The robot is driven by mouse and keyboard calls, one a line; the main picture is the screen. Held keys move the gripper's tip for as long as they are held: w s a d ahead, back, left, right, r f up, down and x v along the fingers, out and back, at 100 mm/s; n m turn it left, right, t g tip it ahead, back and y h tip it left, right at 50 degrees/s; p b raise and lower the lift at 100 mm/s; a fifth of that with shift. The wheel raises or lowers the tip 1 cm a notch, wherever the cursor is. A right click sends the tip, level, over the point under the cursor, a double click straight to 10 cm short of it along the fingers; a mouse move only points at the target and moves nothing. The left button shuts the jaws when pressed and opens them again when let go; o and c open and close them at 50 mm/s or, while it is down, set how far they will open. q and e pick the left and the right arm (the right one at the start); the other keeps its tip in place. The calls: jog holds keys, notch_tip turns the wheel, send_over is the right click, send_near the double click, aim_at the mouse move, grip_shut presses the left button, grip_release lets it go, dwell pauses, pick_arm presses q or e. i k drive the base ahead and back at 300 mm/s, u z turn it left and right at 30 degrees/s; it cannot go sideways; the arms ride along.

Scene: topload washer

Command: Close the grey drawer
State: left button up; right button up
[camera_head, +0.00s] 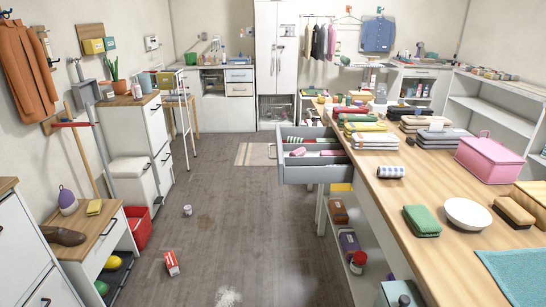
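The grey drawer (314,174) stands pulled out from the left side of the long wooden-topped counter (395,195), near the middle of the camera_head view. It sticks out to the left over the floor, and a handle (272,151) shows at its left end. Folded red, white, green and pink items lie inside it. Neither of my grippers is in view, so nothing of mine is seen touching the drawer.
The counter holds folded towels, a pink box (490,160), a white bowl (468,213) and brushes. Bottles and boxes stand on the shelf below. A small red-and-white box (171,263) and a can (187,210) lie on the otherwise mostly clear floor (240,225).

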aim_at(311, 168)
jog(key=u, duration=0.75)
jog(key=i, duration=1.6)
jog(key=z, duration=0.55)
jog(key=i, duration=0.95)
jog(key=z, duration=1.3)
